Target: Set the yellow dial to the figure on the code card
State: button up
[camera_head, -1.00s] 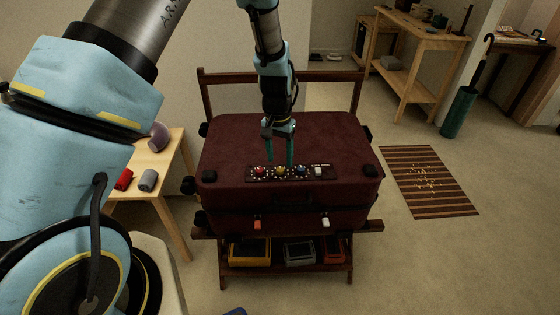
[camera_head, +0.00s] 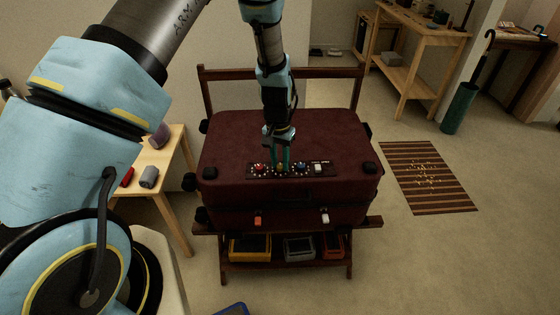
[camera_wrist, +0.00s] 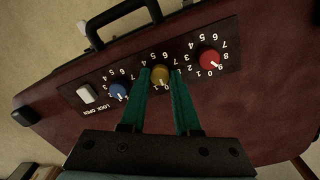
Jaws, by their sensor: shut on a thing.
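The yellow dial (camera_head: 281,169) is the middle one on the dark panel on top of the maroon suitcase (camera_head: 230,140). In the wrist view the yellow dial (camera_wrist: 160,76) sits between the green fingertips of my gripper (camera_wrist: 161,72), which is shut on it. Its white pointer mark faces the gripper side, near the 0 and 1. The red dial (camera_wrist: 209,60) and blue dial (camera_wrist: 119,91) stand on either side of it, apart from the fingers. My gripper (camera_head: 280,163) points down in the head view. I cannot make out a code card.
A white switch (camera_wrist: 86,93) sits beside the LOCK OPEN lettering. The suitcase rests on a dark wooden rack (camera_head: 215,228) with trays below. A small table (camera_head: 172,190) stands at left, a striped rug (camera_head: 427,177) and workbench (camera_head: 415,75) at right. Open floor lies at front right.

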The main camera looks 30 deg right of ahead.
grip_shut()
jog(key=n+b, duration=0.1)
jog(key=n, duration=0.2)
jog(key=shift+n+b, duration=0.3)
jog(key=shift+n, duration=1.7)
jog(key=o, duration=0.7)
grip_release()
